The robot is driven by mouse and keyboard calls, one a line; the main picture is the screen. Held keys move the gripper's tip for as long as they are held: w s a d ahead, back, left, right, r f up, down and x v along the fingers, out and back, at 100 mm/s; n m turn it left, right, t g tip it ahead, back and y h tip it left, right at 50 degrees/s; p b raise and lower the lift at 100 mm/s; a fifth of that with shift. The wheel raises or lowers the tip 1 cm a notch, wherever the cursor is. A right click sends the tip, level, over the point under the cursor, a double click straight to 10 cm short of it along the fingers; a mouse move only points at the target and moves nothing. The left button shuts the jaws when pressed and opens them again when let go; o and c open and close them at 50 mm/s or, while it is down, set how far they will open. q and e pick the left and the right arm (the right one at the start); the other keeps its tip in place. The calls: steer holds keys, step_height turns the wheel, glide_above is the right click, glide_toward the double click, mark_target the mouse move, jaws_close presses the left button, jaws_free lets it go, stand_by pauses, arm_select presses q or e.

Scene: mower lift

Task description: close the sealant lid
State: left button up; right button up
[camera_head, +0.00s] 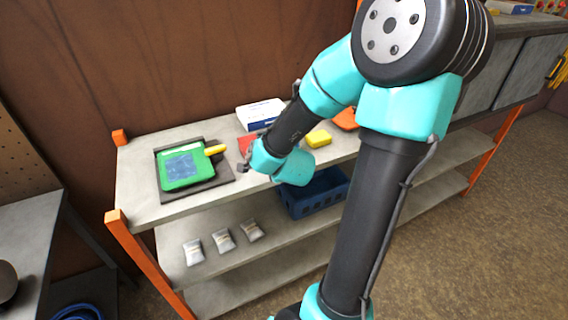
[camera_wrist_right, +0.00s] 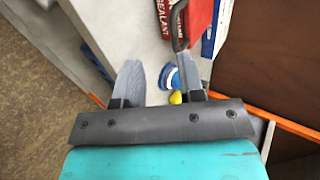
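The red sealant item (camera_head: 245,144) lies on the top shelf, partly hidden by my right arm in the head view. In the right wrist view, a panel lettered SEALANT (camera_wrist_right: 163,14) shows at the top edge, with a raised red flap (camera_wrist_right: 200,20) with a dark rim beside it, apparently the lid, tilted up. My right gripper (camera_wrist_right: 158,72) has its fingers apart with nothing held between them. One fingertip is close to the flap's dark rim; I cannot tell if they touch. In the head view the right gripper (camera_head: 243,167) is beside the sealant. My left gripper is not in view.
A green container (camera_head: 182,167) with a yellow spout lies on a dark tray (camera_head: 222,176) left of the gripper. A blue crate (camera_head: 314,195) and several pouches (camera_head: 223,239) are below.

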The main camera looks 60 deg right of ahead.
steer(key=v, duration=1.1)
steer(key=shift+s+r, duration=0.2)
steer(key=shift+s, duration=0.05)
steer(key=shift+a, duration=0.15)
